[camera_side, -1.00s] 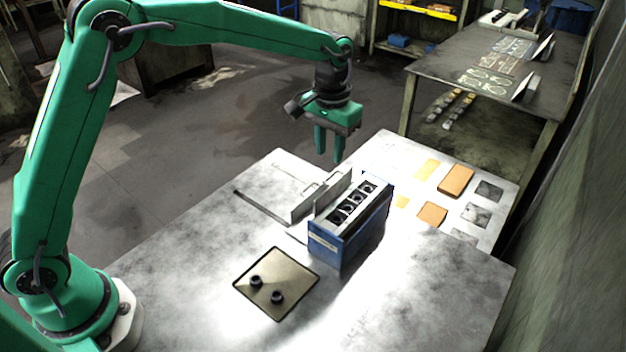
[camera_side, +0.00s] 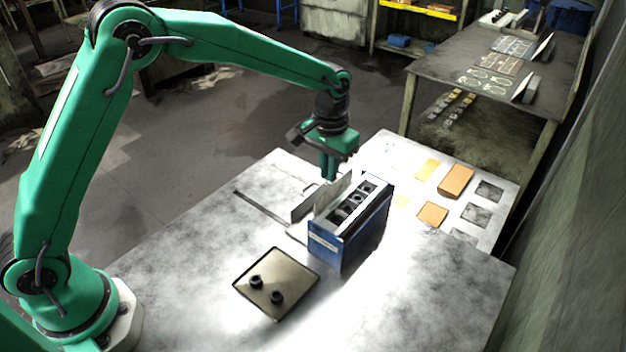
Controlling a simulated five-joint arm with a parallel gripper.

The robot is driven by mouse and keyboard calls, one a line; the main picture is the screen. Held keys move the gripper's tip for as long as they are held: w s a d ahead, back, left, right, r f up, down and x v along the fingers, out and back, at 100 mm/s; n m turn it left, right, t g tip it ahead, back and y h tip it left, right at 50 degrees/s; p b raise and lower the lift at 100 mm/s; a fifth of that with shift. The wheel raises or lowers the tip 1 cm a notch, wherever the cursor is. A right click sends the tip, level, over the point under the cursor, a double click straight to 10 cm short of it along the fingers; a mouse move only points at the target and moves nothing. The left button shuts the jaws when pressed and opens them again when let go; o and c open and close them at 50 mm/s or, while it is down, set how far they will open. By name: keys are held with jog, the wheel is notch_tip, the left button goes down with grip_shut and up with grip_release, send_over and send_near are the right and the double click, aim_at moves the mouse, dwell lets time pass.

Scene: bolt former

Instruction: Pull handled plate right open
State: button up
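The handled plate is an upright light grey plate, seen as a left part (camera_side: 302,206) and a right part (camera_side: 336,192), beside the blue block (camera_side: 338,246). The right part stands against the block's left side. My gripper (camera_side: 329,175) points down at the far end of these plates, with its fingertips at or just behind their top edge. The fingers look close together, and the tips are partly lost against the plate. I cannot tell whether they hold the handle, which is hidden or too small to make out.
The blue block has a row of dark round holes on top. A square tan plate (camera_side: 262,296) with two black rings lies in front. A white panel (camera_side: 408,170) with orange and grey pieces lies behind on the right. The table's left front is clear.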

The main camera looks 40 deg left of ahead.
grip_shut()
jog(key=shift+a, duration=2.5)
jog(key=o, duration=0.6)
grip_release()
jog(key=shift+r, duration=0.1)
notch_tip(320, 180, up, 8)
jog(key=shift+f, duration=0.1)
